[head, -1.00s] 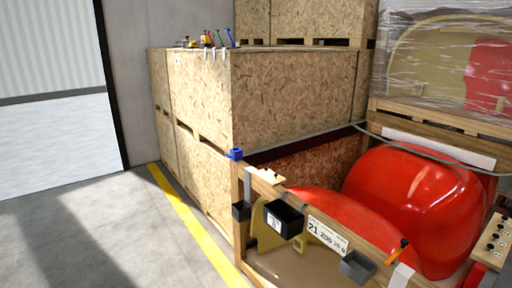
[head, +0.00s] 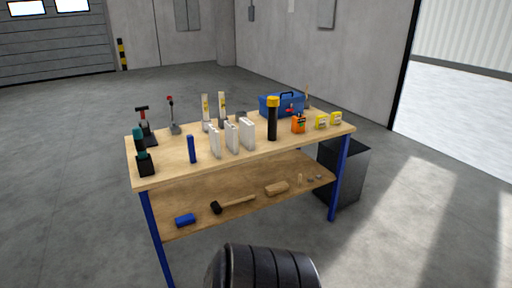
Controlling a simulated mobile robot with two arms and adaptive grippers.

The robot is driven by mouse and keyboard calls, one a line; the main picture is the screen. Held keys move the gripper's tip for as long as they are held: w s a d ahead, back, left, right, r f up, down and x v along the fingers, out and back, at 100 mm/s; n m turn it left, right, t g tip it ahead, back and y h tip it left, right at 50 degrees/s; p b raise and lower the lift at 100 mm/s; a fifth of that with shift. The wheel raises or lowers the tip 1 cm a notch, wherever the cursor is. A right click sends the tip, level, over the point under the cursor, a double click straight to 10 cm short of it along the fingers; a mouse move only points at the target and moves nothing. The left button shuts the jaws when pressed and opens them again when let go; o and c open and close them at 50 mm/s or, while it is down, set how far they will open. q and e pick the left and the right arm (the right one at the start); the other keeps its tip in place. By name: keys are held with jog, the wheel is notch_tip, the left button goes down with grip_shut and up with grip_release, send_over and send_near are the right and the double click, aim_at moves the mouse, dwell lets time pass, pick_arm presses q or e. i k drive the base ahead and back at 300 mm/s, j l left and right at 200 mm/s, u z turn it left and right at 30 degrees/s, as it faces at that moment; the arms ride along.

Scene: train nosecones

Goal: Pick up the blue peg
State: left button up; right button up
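An upright blue stick-like cylinder (head: 191,149) stands near the front left of the wooden workbench top (head: 172,176). I cannot tell whether it is the blue peg. Nothing else in view is clearly a peg. A blue block (head: 185,220) lies on the bench's lower shelf. Neither of my grippers is in view. A black ribbed part, which looks like part of my own arm, shows at the bottom edge.
The bench has blue legs (head: 342,180) and a lower shelf with a mallet (head: 234,203). A dark cabinet (head: 345,172) is at the right. Floor around is clear.

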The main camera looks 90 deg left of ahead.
aim_at(190, 139)
jog(key=u, duration=3.3)
